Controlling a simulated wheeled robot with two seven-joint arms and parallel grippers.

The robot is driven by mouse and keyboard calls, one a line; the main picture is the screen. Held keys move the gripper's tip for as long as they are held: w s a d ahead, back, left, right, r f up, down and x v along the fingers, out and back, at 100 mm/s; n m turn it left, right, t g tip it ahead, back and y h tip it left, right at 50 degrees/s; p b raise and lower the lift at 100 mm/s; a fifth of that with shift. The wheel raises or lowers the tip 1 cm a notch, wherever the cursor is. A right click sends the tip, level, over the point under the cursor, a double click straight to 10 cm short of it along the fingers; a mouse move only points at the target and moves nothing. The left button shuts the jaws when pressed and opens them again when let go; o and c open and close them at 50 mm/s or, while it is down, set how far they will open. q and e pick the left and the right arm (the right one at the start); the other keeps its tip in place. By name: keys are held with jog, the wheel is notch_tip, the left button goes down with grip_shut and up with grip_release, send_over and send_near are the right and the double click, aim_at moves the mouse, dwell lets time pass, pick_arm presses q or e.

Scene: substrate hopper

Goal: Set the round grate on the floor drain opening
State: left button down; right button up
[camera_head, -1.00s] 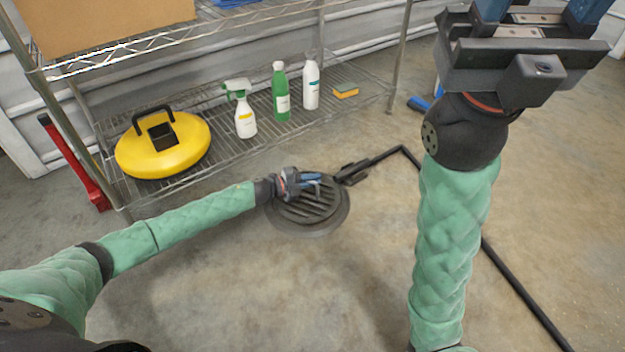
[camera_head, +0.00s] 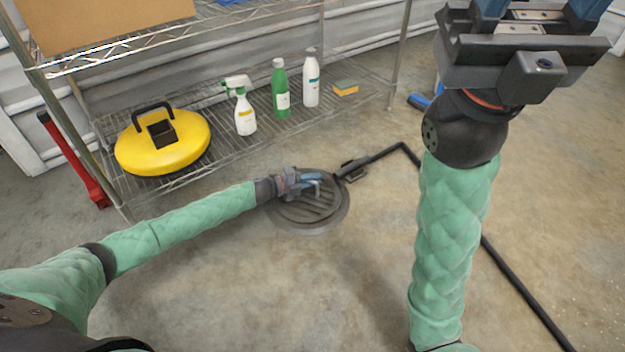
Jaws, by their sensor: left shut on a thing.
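The round grate (camera_head: 312,210) is a dark slatted disc low over the floor, in the middle of the camera_head view. My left gripper (camera_head: 312,183) is shut on it near its far side, with blue fingertips showing. A dark round rim (camera_head: 304,229) shows around the grate's near edge, at the floor drain opening. The grate looks nearly level and within this rim; I cannot tell whether it is fully seated. The opening itself is hidden under it. My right gripper (camera_head: 540,12) is raised at the top right, its blue fingers wide apart and empty, partly cut off by the frame.
A wire shelf (camera_head: 215,150) stands behind, holding a yellow round container (camera_head: 185,145), a spray bottle (camera_head: 245,115), a green bottle (camera_head: 281,90), a white bottle (camera_head: 311,80) and a sponge (camera_head: 346,88). A black pole (camera_head: 510,275) lies right of the drain. The front floor is clear.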

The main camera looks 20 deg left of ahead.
pick_arm(q)
jog(key=shift+f, duration=0.25)
dwell(0.4)
jog(key=c, duration=1.4)
grip_release()
jog(key=shift+f, duration=0.15)
